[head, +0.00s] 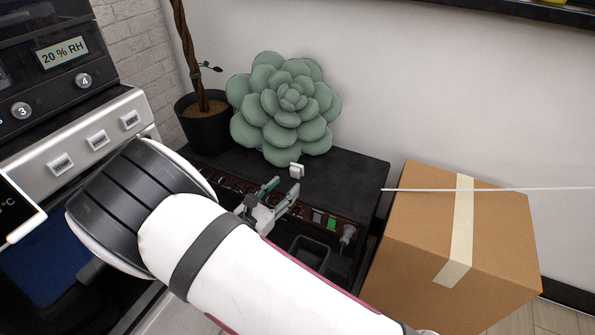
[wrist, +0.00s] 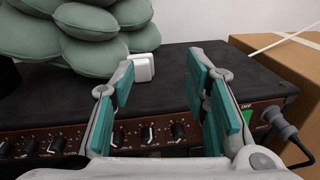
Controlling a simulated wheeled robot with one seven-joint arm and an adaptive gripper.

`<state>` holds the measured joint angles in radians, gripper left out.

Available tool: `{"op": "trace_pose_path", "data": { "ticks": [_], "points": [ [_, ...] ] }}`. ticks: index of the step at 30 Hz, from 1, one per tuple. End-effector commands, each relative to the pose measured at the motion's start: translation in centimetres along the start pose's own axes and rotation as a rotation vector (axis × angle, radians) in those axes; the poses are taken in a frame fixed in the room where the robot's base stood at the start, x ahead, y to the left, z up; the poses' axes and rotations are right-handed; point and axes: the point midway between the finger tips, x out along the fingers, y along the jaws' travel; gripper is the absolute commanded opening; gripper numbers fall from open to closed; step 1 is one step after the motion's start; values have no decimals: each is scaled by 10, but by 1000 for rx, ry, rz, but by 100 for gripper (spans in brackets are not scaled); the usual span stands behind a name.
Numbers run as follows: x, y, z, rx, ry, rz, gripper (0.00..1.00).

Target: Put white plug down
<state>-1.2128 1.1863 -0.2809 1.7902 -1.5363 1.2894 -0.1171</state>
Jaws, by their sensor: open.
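The white plug (head: 297,170) rests on the black top of the amplifier (head: 345,180), in front of the green succulent cushion. In the wrist view the plug (wrist: 142,67) sits just beyond the left finger, close to the cushion. My gripper (head: 281,190) is open and empty at the amplifier's front edge, short of the plug. In the wrist view its teal finger pads (wrist: 162,88) stand apart with only the black top between them. The plug appears apart from the fingers, though the left fingertip overlaps its lower edge in the picture.
The green succulent cushion (head: 287,105) leans on the wall behind the plug. A potted plant (head: 207,128) stands at its left. A cardboard box (head: 425,225) is to the right, with a white cord (head: 480,189) passing above it. The amplifier top right of the plug is clear.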

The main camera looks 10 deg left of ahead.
Motion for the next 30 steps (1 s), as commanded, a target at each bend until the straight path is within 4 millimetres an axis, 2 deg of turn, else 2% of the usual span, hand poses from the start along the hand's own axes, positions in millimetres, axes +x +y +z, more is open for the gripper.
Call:
{"op": "trace_pose_path", "data": {
  "ticks": [1,3,7,19,30],
  "points": [
    [-6,7,-12,-27,-8,39,42],
    [-13,14,-22,-50,-15,78,42],
    [-12,19,-29,-67,-21,105,42],
    [55,25,-28,-66,-20,102,42],
    [80,28,-27,-65,-20,102,42]
  ]
}}
